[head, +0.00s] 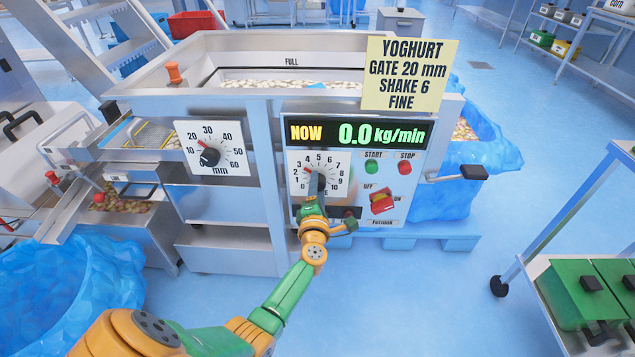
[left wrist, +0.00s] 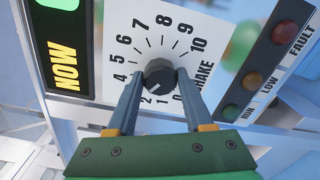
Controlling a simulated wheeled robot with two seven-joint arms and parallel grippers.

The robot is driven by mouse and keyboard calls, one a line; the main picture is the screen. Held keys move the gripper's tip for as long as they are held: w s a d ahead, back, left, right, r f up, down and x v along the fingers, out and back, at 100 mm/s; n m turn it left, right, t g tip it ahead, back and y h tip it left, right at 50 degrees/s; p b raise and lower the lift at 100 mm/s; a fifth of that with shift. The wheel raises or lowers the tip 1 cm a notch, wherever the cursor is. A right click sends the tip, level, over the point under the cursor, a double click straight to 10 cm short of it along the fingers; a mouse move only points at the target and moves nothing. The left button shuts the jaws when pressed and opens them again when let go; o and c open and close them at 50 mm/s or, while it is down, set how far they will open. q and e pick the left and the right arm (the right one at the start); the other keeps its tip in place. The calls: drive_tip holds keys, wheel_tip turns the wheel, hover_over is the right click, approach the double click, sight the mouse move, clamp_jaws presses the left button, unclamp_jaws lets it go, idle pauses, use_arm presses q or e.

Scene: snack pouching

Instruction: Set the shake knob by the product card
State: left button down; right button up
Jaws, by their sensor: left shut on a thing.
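The shake knob (left wrist: 159,74) is a round dark knob on a white 0-to-10 dial (head: 338,165). My left gripper (head: 317,185) is shut on it, one finger on each side, as the left wrist view (left wrist: 160,82) shows. The knob's light mark points to the lower left in that view, roughly toward 2 or 3; a finger hides part of the scale there. The yellow product card (head: 410,75) reads YOGHURT, GATE 20 mm, SHAKE 6, FINE. My right gripper is not in view.
The gate knob (head: 209,157) in mm sits to the left, its pointer near 20. The display (head: 357,133) reads NOW 0.0 kg/min. Green START (head: 372,167) and red STOP (head: 405,167) buttons and a red OFF/ON switch (head: 382,202) are right of the dial.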

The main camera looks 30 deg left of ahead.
use_arm(q)
drive_tip(key=shift+m+p, duration=1.85)
drive_tip(key=shift+m, duration=5.85)
drive_tip(key=shift+m+y, duration=0.3)
drive_tip(key=shift+c, duration=1.4)
unclamp_jaws()
drive_tip(key=p+v, duration=0.3)
drive_tip(key=v, duration=0.4)
